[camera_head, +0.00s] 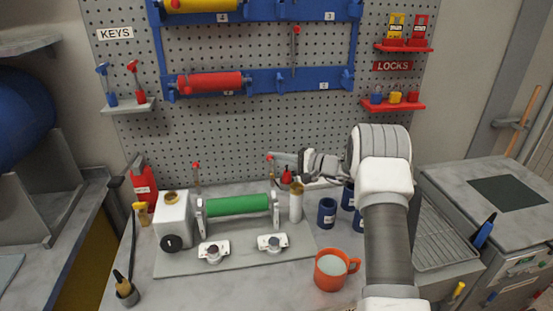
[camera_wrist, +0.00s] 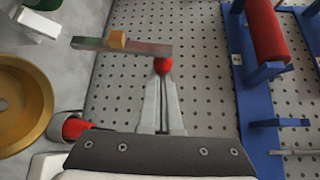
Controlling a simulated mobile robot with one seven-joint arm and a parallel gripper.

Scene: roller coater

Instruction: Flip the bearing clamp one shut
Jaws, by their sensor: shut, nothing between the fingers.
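The green roller (camera_head: 237,205) lies across two grey bearing posts on the coater. An upright clamp lever with a red knob (camera_head: 196,165) rises by the left post. A second red knob (camera_head: 270,158) stands above the right post, just left of my gripper (camera_head: 281,161). Which one is clamp one I cannot tell. In the wrist view my gripper (camera_wrist: 163,82) is shut and empty, with its tips at a red knob (camera_wrist: 163,66); contact is unclear. A grey bar (camera_wrist: 95,44) with a brass nut (camera_wrist: 118,39) lies beside that knob.
A brass-topped white cylinder (camera_head: 296,205) stands close below my gripper; its brass cup (camera_wrist: 22,105) and a red cap (camera_wrist: 75,127) show in the wrist view. The pegboard (camera_head: 240,125) is behind. Blue cups (camera_head: 327,212) and an orange mug (camera_head: 333,270) stand right.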

